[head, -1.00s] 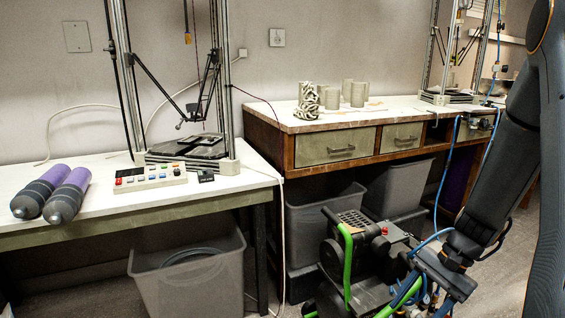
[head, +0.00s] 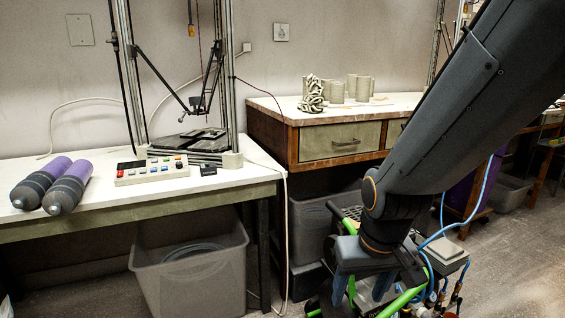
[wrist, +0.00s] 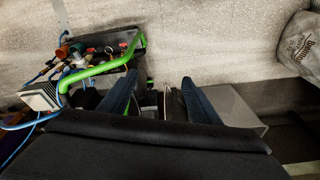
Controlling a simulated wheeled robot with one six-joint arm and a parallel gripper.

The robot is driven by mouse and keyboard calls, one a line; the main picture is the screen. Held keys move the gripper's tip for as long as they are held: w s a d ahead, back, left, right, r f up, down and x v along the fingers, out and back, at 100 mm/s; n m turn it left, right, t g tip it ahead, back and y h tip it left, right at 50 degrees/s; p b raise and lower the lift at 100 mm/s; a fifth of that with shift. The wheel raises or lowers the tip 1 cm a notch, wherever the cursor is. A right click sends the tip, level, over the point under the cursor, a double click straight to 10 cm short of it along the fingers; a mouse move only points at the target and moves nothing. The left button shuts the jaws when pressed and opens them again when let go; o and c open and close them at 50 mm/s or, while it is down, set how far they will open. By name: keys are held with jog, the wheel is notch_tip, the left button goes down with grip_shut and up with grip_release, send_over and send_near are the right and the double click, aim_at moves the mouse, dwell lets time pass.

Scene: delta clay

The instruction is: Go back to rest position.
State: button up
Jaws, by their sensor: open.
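My gripper (head: 362,288) is at the lower right of the head view, pointing down over my base. Its two blue-grey fingers are apart with nothing between them. In the wrist view the fingers of my gripper (wrist: 158,97) also stand apart and empty. My dark arm comes down from the upper right and hides part of the right workbench. Part of my own base, with a green bar and blue hoses, shows below and beside the fingers.
A white table (head: 232,182) at left holds a control panel (head: 151,170), purple-grey cylinders (head: 68,188) and a delta printer (head: 190,147). A wooden workbench (head: 300,125) holds clay pieces (head: 336,92). A grey bin (head: 190,278) stands below the table. Open floor (head: 515,255) lies at right.

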jog(key=s+a+f+n+g+y+b, duration=0.1)
jog(key=s+a+f+n+b, duration=0.2)
jog(key=s+a+b, duration=0.4)
jog(key=s+a+f+n+g+b, duration=0.1)
jog(key=s+a+f+n+b, duration=0.25)
jog(key=a+b, duration=0.45)
jog(key=d+r+m+p, duration=0.2)
jog(key=d+r+p, duration=0.4)
jog(key=r+p, duration=0.3)
jog(key=d+r+m+h+p, duration=0.1)
jog(key=d+r+m+p, duration=0.2)
jog(key=p, duration=1.5)
jog(key=d+r+m+p, duration=0.2)
jog(key=d+r+p, duration=0.8)
jog(key=r, duration=0.7)
jog(key=shift+s+d+r+m+p, duration=0.15)
jog(key=shift+s+m+p, duration=0.25)
jog(key=shift+p, duration=1.5)
